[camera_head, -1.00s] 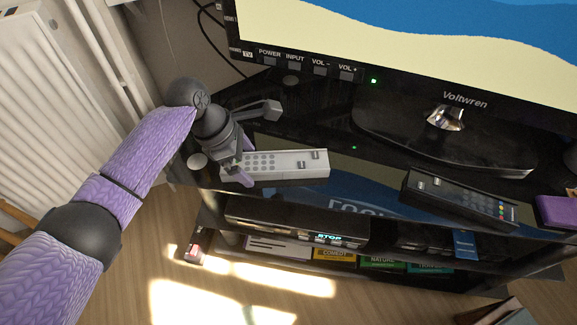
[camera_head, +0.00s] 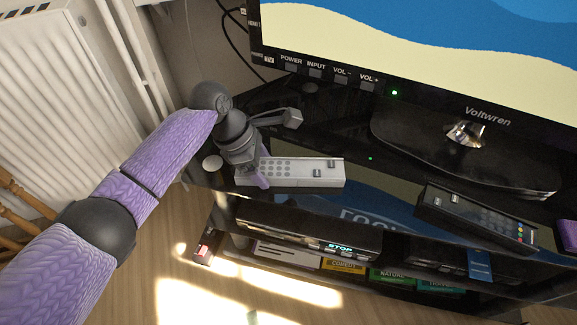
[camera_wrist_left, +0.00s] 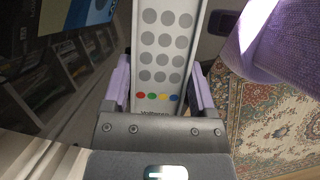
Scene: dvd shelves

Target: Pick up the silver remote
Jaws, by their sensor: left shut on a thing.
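The silver remote (camera_head: 305,171) lies on the glossy black top of the TV stand, in front of the TV. Its round grey buttons and a row of coloured buttons show close up in the left wrist view (camera_wrist_left: 162,50). My left gripper (camera_head: 262,172) is at the remote's left end, with its purple fingers on either side of the body. The fingers are shut on the remote, and the wrist view (camera_wrist_left: 160,92) shows one along each long side. Part of the remote's left end is hidden by the gripper in the head view.
A black remote (camera_head: 475,216) lies to the right on the stand (camera_head: 400,185). The TV (camera_head: 420,50) stands behind on its black base. A player (camera_head: 310,236) and cases sit on lower shelves.

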